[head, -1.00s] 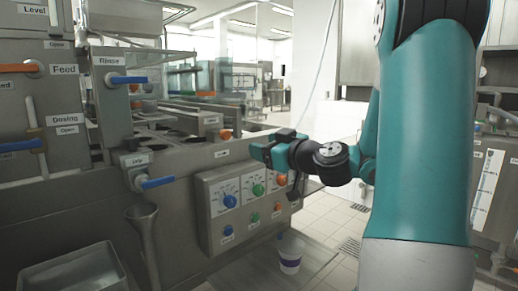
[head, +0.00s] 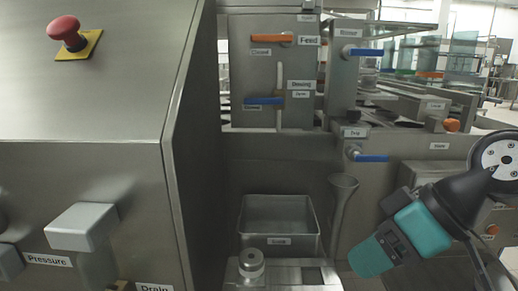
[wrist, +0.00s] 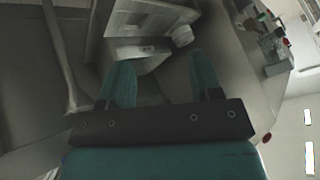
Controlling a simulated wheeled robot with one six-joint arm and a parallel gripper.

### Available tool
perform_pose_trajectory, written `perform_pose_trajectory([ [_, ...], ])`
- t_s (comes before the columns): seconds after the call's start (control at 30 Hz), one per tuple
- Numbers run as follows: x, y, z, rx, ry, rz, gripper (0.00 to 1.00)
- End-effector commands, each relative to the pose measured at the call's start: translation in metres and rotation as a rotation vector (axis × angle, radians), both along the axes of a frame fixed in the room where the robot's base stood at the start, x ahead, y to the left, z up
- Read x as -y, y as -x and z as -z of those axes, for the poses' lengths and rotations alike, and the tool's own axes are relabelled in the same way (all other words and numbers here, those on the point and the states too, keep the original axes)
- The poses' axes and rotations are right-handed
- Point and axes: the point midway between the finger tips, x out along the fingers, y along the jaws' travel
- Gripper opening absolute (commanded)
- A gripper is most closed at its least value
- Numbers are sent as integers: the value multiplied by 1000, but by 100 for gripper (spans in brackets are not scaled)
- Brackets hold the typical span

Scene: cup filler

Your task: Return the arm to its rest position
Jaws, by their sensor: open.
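My gripper (head: 372,258) shows at the lower right of the head view, teal with a dark wrist, tilted down to the left. It is in front of the machine, to the right of the metal funnel (head: 343,190). In the wrist view my gripper (wrist: 162,82) has its two teal fingers wide apart, with nothing held between them. Much of my arm is outside the head view.
A metal tray (head: 279,242) and a round metal knob (head: 251,262) lie to the left of my gripper. A slanted steel cabinet with a red emergency button (head: 65,32) fills the left. Blue levers (head: 371,158) and an orange lever (head: 272,38) stick out behind.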

Motion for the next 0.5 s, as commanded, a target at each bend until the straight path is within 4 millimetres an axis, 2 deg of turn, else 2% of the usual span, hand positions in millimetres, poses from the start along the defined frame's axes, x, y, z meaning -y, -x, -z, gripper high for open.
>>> perform_pose_trajectory([
  [0.1, -11, 31, 5, -114, 84, -29, 59],
  [0.33, -12, 80, 10, -280, 251, -16, 59],
  [0.4, -11, 77, -15, -283, 246, -4, 59],
  [0.5, -11, 77, -35, -281, 244, -5, 59],
])
